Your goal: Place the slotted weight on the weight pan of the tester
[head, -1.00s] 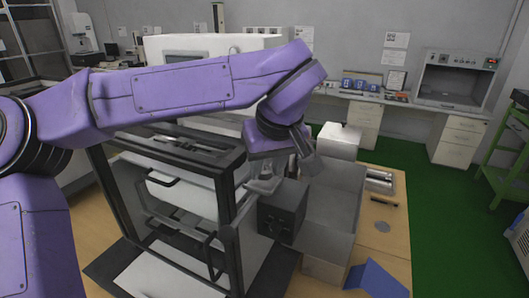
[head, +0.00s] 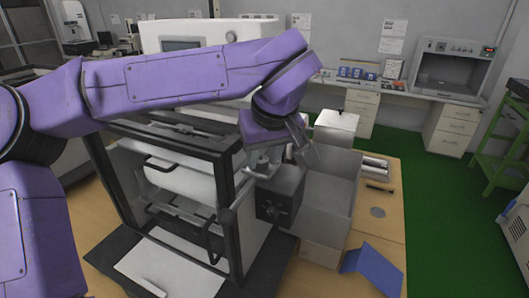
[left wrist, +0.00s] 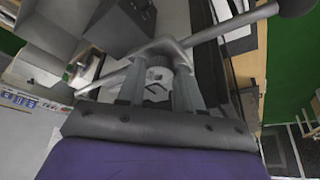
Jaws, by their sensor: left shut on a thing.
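My left gripper (head: 296,145) is beside the tester (head: 285,195), by its upper right part. In the left wrist view its two grey fingers (left wrist: 157,88) stand either side of a small light-grey round piece (left wrist: 158,73), which appears to be the slotted weight held between them. A metal bracket with a long rod (left wrist: 205,36) lies just beyond the fingertips; I cannot tell whether the weight touches it. The weight is hidden in the head view. I cannot make out the weight pan clearly. My right gripper is in neither view.
A black-framed enclosure (head: 228,215) stands left of the tester's dark box. A grey open bin-like housing (head: 330,195) is to the right.

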